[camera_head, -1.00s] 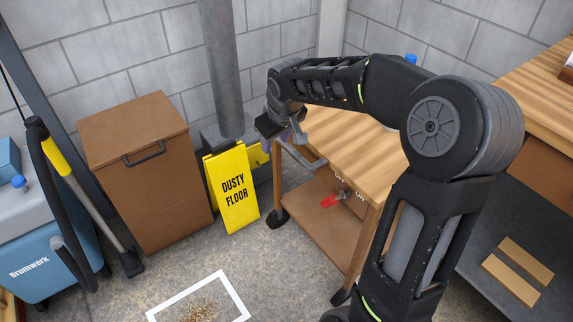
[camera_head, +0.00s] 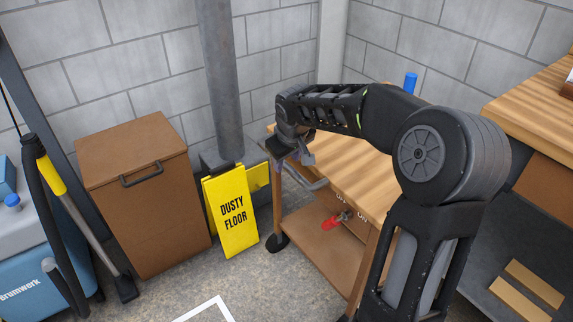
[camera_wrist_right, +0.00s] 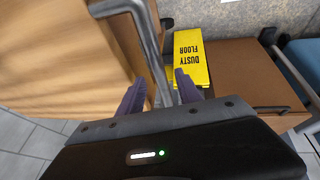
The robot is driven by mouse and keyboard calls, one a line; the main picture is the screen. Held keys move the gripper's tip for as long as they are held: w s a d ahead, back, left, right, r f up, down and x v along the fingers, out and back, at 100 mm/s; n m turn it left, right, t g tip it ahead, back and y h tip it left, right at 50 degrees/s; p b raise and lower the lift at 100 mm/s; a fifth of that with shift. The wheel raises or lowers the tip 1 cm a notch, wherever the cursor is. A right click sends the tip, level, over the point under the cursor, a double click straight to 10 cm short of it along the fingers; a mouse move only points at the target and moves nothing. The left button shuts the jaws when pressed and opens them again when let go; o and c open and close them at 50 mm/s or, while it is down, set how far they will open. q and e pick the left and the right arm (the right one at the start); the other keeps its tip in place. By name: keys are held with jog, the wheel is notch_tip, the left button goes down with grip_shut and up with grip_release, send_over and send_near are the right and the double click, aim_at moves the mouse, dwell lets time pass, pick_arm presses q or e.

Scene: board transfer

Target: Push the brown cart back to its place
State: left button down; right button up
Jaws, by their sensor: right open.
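The brown cart (camera_head: 352,178) has a light wooden top, a lower shelf and dark casters. It stands right of the yellow floor sign. Its grey bar handle (camera_head: 305,177) is at its left end, and the handle also shows in the right wrist view (camera_wrist_right: 150,45). My right gripper (camera_head: 303,158) is at this handle. In the right wrist view its two purple fingers (camera_wrist_right: 161,90) are apart, with the handle bar running between them. Whether they touch the bar is unclear. My right arm hides part of the cart top. My left gripper is not in view.
A yellow "DUSTY FLOOR" sign (camera_head: 232,212) stands close left of the cart, by a grey pipe (camera_head: 220,80). A brown bin (camera_head: 150,205) and blue cleaning machine (camera_head: 50,285) are further left. A wooden workbench (camera_head: 535,108) is at right. A white floor outline (camera_head: 208,309) lies in front.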

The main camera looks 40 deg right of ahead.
jog(key=shift+x, duration=0.9)
jog(key=shift+c, duration=0.4)
grip_shut()
dwell(0.4)
